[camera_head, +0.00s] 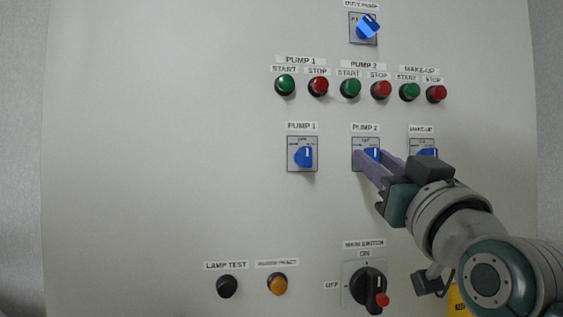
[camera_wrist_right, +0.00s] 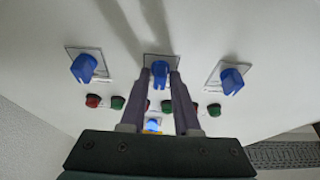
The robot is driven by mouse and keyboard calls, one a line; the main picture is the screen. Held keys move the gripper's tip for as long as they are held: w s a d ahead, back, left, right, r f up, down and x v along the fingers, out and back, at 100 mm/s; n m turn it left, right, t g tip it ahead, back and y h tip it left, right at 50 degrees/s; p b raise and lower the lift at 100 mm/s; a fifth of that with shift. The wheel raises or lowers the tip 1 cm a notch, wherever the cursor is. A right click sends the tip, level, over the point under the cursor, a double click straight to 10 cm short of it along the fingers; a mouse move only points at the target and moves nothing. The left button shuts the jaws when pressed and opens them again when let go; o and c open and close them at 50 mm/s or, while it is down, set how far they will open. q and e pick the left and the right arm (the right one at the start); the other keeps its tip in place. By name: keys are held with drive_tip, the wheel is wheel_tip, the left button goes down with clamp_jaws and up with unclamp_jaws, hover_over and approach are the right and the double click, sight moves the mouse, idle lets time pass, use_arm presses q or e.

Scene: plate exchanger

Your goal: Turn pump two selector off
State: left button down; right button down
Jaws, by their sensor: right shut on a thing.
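The pump two selector (camera_head: 372,154) is a blue knob on a square grey plate under the PUMP 2 label (camera_head: 366,127). It is partly hidden by my right gripper (camera_head: 374,158), whose purple fingers reach it from the lower right. In the right wrist view the blue knob (camera_wrist_right: 160,71) sits between the fingertips of my right gripper (camera_wrist_right: 160,78), which is shut on it. The exact angle of the knob is hard to read. My left gripper is not in view.
The pump 1 selector (camera_head: 304,156) is to the left and the make-up selector (camera_head: 427,153) close to the right, partly behind my gripper. Green and red buttons (camera_head: 350,88) line the row above. The black main switch (camera_head: 368,287) is below.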

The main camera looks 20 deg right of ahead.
idle(0.4)
drive_tip(key=c, duration=0.8)
unclamp_jaws()
drive_tip(key=shift+s+f, duration=0.1)
drive_tip(key=b+v, duration=0.6)
drive_tip(key=v, duration=0.3)
drive_tip(key=shift+s+a+f, duration=0.15)
drive_tip(key=shift+s, duration=0.2)
drive_tip(key=shift+w, duration=0.1)
